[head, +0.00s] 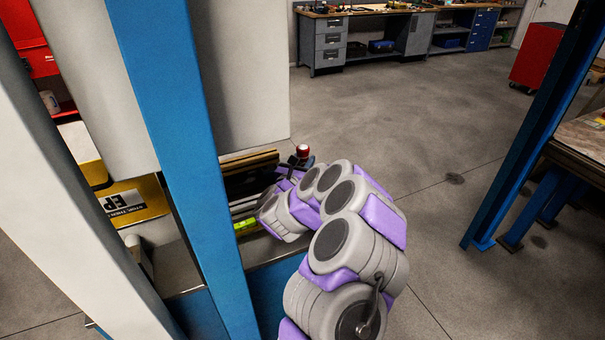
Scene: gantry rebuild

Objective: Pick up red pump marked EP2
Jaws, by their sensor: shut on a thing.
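A small red part with a pale top (303,150) shows just beyond my arm, at the far end of the machine bed. I take it to be the red pump; no EP2 marking is readable on it. My gripper (298,163) is at this red part, with dark fingers partly hidden behind my grey and purple wrist. It is shut on the red part. The exact finger contact is too small to see.
A blue post (188,130) and a white panel (245,75) stand close on the left. A workbench (350,45) stands far back. Another blue post (530,120) rises at right. The floor between is clear.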

